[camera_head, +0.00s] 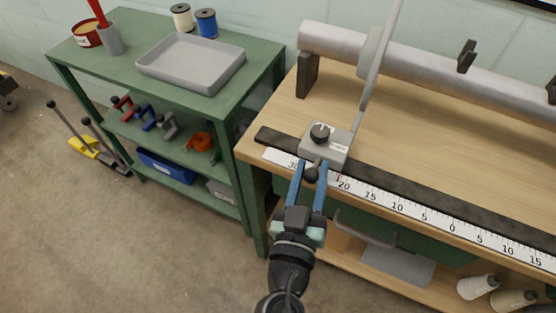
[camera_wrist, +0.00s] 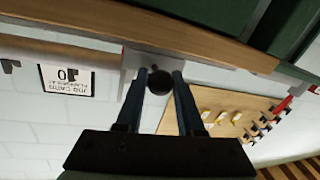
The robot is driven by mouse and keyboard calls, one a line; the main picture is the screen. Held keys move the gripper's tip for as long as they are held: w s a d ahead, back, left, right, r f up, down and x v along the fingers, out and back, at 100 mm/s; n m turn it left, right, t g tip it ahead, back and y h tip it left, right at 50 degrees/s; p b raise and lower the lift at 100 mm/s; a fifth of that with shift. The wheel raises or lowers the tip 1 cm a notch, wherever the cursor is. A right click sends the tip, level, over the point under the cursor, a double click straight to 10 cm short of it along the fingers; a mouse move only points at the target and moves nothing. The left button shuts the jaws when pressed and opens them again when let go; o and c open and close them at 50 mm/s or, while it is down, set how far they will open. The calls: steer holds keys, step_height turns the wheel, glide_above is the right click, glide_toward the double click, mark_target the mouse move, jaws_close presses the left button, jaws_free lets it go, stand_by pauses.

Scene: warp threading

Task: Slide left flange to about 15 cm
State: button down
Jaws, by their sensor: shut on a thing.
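The left flange's grey slider block (camera_head: 327,145) sits on the dark rail (camera_head: 400,185) near its left end. It carries a black clamp knob on top and a tall thin grey plate (camera_head: 372,88) rising behind it. The block covers part of the white scale (camera_head: 435,213) between 30 and 20, with its right edge just left of the 20 mark. My gripper (camera_head: 311,172) is shut on the black ball handle at the block's front. The handle (camera_wrist: 159,82) also shows between the fingers in the wrist view.
A grey roller (camera_head: 430,68) lies along the back of the wooden bench. The rail right of the block looks clear. A green shelf unit with a grey tray (camera_head: 192,64) stands at left. A drawer handle (camera_head: 365,230) projects below the bench edge. Cones stand at lower right.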

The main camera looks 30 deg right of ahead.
steer(key=s+d, duration=0.4)
steer(key=s, duration=0.1)
steer(key=shift+s+b, duration=0.15)
steer(key=shift+b, duration=0.2)
steer(key=c, duration=0.5)
jaws_free()
steer(key=shift+c, duration=0.2)
steer(key=b, duration=0.4)
glide_toward(346, 191)
step_height(346, 191, up, 3)
steer(key=s+a, duration=0.2)
steer(key=shift+v, duration=0.8)
steer(key=shift+w, duration=0.1)
